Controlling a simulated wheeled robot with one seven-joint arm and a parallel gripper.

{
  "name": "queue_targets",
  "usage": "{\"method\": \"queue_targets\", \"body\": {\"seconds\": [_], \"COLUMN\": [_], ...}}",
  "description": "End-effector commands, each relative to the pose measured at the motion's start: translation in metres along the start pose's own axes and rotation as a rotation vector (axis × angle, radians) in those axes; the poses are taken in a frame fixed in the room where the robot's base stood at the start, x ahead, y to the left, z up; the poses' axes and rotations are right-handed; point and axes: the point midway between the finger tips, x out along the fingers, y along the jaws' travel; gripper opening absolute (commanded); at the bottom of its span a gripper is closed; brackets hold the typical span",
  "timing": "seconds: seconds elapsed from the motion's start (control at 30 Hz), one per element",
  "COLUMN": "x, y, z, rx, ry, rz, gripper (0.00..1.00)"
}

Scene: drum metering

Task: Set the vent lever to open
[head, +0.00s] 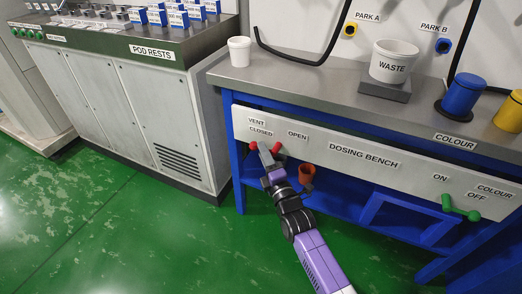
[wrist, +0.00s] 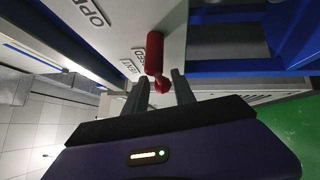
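The red vent lever (head: 277,148) is on the white front panel of the dosing bench, below the VENT and CLOSED labels and left of the OPEN label. Its middle is partly hidden by my gripper (head: 267,163) in the head view. In the wrist view the lever shows as a red cylinder (wrist: 154,52) with a rounded red end. My gripper (wrist: 160,88) is open there, with one dark finger on each side of that rounded end. I see gaps beside it; whether either finger touches is unclear.
A green colour lever (head: 460,209) is at the panel's right end. An orange-brown cup (head: 307,173) is on the blue lower shelf beside my arm. The waste tub (head: 393,62), a white cup (head: 239,51) and a blue container (head: 461,95) stand on the benchtop. Green floor is clear at left.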

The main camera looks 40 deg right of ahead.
Motion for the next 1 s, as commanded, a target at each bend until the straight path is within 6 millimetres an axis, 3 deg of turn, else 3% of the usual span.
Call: {"method": "queue_targets", "body": {"seconds": [0.2,0.5,0.53,0.7,1.0], "x": [0.021,0.024,0.024,0.024,0.024], "y": [-0.001,0.000,0.000,0.000,0.000], "z": [0.000,0.000,0.000,0.000,-0.003], "rx": [0.001,0.000,0.001,0.001,0.001], "ry": [0.000,0.000,0.000,0.000,0.005], "rz": [-0.001,0.000,0.000,0.000,-0.001], "gripper": [0.31,0.31,0.29,0.00,0.00]}}
